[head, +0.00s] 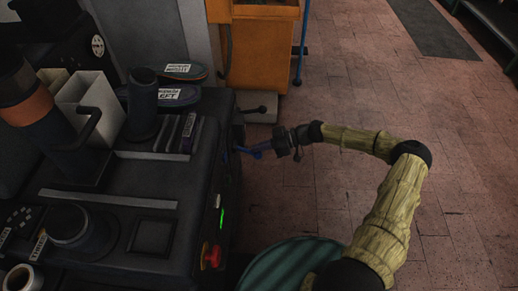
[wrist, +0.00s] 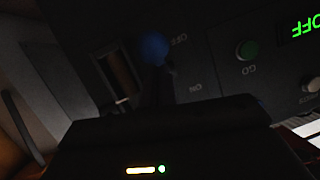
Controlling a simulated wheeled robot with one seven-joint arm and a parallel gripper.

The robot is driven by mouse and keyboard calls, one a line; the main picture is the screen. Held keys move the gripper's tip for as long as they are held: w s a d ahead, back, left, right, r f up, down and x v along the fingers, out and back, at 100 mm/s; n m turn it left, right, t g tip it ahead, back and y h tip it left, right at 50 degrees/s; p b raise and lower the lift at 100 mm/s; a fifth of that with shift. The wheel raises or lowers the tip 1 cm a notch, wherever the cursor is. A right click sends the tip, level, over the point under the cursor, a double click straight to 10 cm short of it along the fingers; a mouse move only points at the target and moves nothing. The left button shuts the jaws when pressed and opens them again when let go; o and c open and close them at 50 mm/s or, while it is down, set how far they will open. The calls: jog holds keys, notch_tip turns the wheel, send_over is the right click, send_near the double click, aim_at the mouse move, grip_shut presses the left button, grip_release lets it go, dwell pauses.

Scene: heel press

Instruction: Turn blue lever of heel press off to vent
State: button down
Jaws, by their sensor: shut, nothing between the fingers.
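The heel press (head: 150,235) is a dark machine at the left of the head view. Its blue lever (head: 256,149) sticks out from the right side panel. In the wrist view the lever's round blue knob (wrist: 155,47) is dim, beside the upside-down OFF label (wrist: 180,40); the ON label (wrist: 195,87) sits lower in the picture. My gripper (head: 275,146) is shut and empty at the lever's outer end, pointing toward the panel. I cannot tell whether it touches the lever. The lever's shaft is mostly lost in shadow in the wrist view.
A red stop button (head: 211,255) is on the press's near corner. The brick floor (head: 330,200) to the right is clear.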

jog(key=shift+f+b, duration=0.4)
jog(key=shift+b, duration=0.05)
jog(key=shift+f, duration=0.15)
jog(key=shift+w+d+r, duration=0.1)
jog(key=shift+d+r, duration=0.05)
jog(key=shift+r, duration=0.3)
jog(key=r+p+v, duration=0.1)
jog(key=p+v, duration=0.2)
jog(key=v, duration=0.9)
jog(key=shift+w+r+p, duration=0.3)
